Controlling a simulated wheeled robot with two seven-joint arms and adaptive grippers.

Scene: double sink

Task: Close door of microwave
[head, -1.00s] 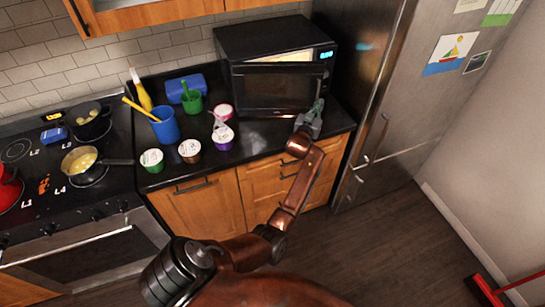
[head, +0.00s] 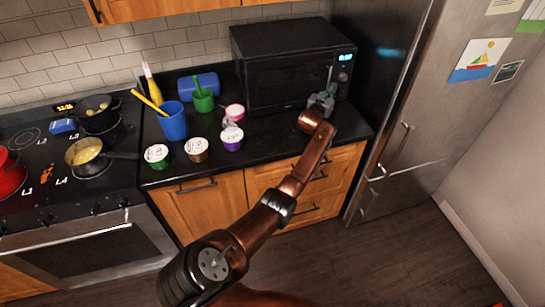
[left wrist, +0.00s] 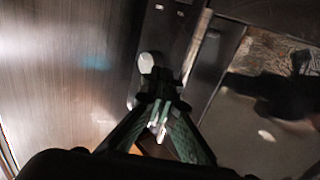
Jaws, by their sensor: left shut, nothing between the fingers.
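The black microwave (head: 285,75) stands on the dark counter against the tiled wall, with its lit display at the upper right. Its door (head: 283,84) looks flush with the front in the head view, and no lit interior shows. My left gripper (head: 322,101) is shut and empty, low at the right part of the microwave front, by the control panel. In the left wrist view the shut fingertips (left wrist: 159,92) are close to the panel, below a pale round knob (left wrist: 146,62). Whether the fingertips touch the front is unclear.
Several lidded cups, a blue cup (head: 173,121) and a green cup (head: 203,99) stand left of the microwave. A stove (head: 60,165) with pans is further left. The steel fridge (head: 435,85) rises close on the right. The floor in front is clear.

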